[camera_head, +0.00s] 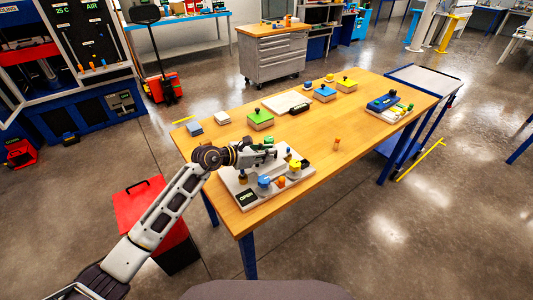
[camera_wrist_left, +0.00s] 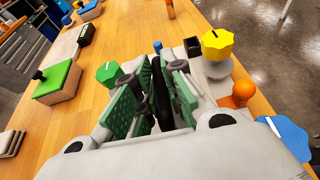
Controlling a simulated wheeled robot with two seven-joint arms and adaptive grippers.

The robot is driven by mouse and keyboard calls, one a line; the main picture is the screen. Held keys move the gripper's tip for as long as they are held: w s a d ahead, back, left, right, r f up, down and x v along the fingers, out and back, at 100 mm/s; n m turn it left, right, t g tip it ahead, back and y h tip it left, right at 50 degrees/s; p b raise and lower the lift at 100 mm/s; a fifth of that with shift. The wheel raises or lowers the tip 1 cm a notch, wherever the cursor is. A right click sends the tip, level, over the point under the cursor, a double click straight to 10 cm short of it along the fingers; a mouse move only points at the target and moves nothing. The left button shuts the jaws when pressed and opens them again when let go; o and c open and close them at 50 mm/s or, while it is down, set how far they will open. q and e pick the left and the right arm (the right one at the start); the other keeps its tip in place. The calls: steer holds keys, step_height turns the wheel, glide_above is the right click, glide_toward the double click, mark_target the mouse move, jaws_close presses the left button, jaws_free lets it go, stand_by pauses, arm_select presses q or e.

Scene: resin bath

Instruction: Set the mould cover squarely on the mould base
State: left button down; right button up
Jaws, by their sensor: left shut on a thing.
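Several light blocks with coloured tops and black knobs stand on the wooden table: a green-topped one (camera_head: 260,119), a blue-topped one (camera_head: 325,93) and a yellow-topped one (camera_head: 347,86). I cannot tell which are the mould cover and mould base. The green-topped block also shows in the left wrist view (camera_wrist_left: 57,80). My left gripper (camera_head: 272,153) is over the pale panel (camera_head: 237,189) at the table's near end. In the left wrist view its green-padded fingers (camera_wrist_left: 158,95) are shut on a narrow dark thing, mostly hidden between them. My right gripper is out of view.
A small orange piece (camera_head: 336,143) stands alone to the right. A blue device (camera_head: 382,103) lies at the right edge. The table's middle is mostly clear.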

arm_select(q)
steer(key=shift+r, duration=0.15)
steer(key=c, duration=1.9)
jaws_free()
steer(key=o, duration=0.4)
steer(key=shift+o, duration=0.4)
steer(key=shift+f, duration=0.35)
steer(key=shift+s+a+r, duration=0.1)
steer(key=shift+a+r, duration=0.05)
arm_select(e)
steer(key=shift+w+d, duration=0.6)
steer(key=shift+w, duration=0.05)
